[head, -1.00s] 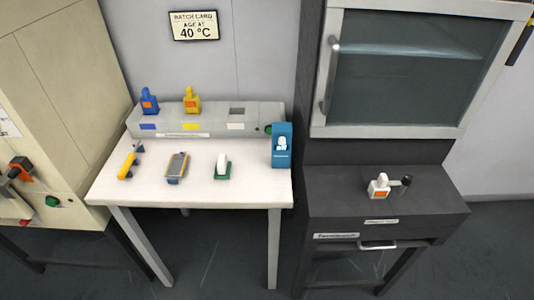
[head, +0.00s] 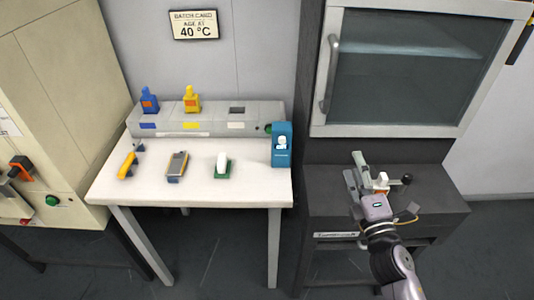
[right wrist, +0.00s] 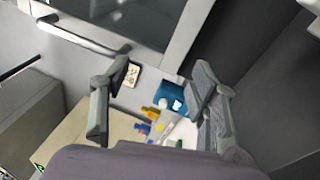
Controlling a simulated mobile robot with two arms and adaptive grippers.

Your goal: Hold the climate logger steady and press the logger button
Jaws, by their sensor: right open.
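No part in view is labelled readably as the climate logger. A grey handheld device (head: 177,165) lies in a small holder on the white table and may be it; no button can be made out on it. My right gripper (head: 354,168) is open and empty over the dark cabinet, well to the right of that device. In the right wrist view its two fingers (right wrist: 155,100) are spread wide, with the table's things far off beyond them. My left gripper is not in view.
The gripper partly hides a white-and-orange piece (head: 381,180) by a black knob on the dark cabinet (head: 440,200). A blue box (head: 282,160) stands at the right end of the white table (head: 200,192). A glass-fronted door (head: 415,70) is behind.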

